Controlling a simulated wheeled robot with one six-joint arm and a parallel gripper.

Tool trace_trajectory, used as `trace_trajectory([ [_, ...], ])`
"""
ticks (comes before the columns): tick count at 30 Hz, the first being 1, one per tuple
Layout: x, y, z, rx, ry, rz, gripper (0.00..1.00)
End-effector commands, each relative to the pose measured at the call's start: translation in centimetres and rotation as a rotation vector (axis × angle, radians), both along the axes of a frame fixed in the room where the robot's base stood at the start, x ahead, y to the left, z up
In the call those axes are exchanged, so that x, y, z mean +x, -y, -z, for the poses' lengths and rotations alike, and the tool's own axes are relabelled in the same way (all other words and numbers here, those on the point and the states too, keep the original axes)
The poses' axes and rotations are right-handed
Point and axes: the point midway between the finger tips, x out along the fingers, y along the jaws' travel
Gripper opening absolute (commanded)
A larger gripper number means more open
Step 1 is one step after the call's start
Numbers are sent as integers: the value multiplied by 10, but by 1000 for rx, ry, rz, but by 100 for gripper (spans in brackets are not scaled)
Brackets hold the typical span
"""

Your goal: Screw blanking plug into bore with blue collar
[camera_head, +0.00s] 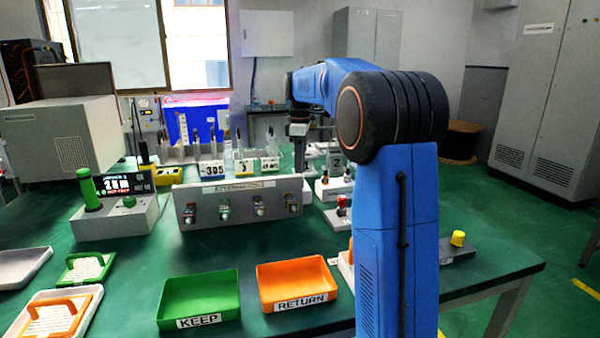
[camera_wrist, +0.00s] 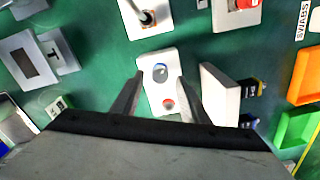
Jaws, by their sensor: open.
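In the wrist view, a small white block (camera_wrist: 152,90) lies below my gripper (camera_wrist: 160,78). A round opening with a blue collar (camera_wrist: 160,72) is on its top, and a red round spot (camera_wrist: 168,103) is nearer the jaws' base. My gripper is open, its two fingers on either side of the block in the picture, with nothing seen between them. I cannot tell its height above the block. In the head view, my arm reaches over the table behind the grey panel box, and the fingertips are hard to see. I cannot identify the blanking plug for certain.
A grey panel box (camera_head: 240,212) stands in front of the arm's end. A green KEEP tray (camera_head: 200,312) and an orange RETURN tray (camera_head: 298,290) lie at the front. Another white block (camera_wrist: 143,27) with a dark socket is close by. A yellow-topped piece (camera_head: 457,239) stands right.

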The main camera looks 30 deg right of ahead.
Motion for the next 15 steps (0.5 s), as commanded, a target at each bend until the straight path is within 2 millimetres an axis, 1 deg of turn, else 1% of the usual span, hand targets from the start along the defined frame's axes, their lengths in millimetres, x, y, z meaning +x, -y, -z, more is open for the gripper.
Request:
trace_trajectory([
  [3,0,0,11,0,0,0,41],
  [6,0,0,17,1,-1,0,41],
  [15,0,0,19,-1,1,0,41],
])
